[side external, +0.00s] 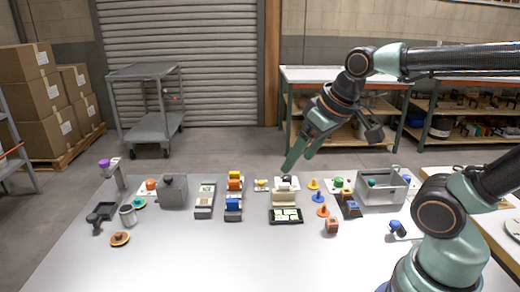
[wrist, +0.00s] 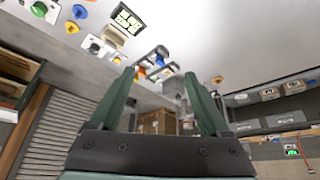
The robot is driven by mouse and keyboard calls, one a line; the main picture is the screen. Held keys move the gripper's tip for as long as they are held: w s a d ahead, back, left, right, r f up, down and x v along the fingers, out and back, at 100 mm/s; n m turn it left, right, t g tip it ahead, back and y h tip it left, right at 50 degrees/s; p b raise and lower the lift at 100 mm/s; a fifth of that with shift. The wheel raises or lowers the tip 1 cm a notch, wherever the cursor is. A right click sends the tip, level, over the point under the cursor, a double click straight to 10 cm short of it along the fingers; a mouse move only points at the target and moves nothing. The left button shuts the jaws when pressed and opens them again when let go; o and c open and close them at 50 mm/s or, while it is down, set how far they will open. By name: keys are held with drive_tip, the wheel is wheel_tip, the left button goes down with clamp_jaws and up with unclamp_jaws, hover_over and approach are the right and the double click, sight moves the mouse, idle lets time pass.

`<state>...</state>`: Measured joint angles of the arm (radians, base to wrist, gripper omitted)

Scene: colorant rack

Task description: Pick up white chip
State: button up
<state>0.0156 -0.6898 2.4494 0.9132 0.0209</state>
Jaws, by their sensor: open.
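A black tray (side external: 271,222) on the table holds several small white pieces (side external: 285,215) that look like white chips with dark or green marks. The tray (wrist: 127,20) also shows at the top of the wrist view, left of my fingers. My gripper (side external: 297,160) is above the back part of the table, behind and higher than the tray. Its two green fingers are apart with nothing between them, as the wrist view (wrist: 158,74) also shows. I cannot tell single chips apart clearly.
Blocks on stands (side external: 234,195) are left of the tray. Yellow and orange pegs (side external: 320,198) and a grey open bin (side external: 381,194) are to the right. A grey box (side external: 173,191) and a cup (side external: 128,216) stand farther left. The table's front middle is clear.

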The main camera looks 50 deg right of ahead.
drive_tip(key=w+d+m+g, duration=0.2)
drive_tip(key=w+d, duration=0.1)
drive_tip(key=w, duration=0.2)
drive_tip(key=m+g, duration=0.3)
drive_tip(key=m, duration=0.4)
hover_over(284, 184)
wheel_tip(284, 184, down, 9)
wheel_tip(284, 184, down, 12)
drive_tip(key=shift+s+r, duration=0.1)
clamp_jaws()
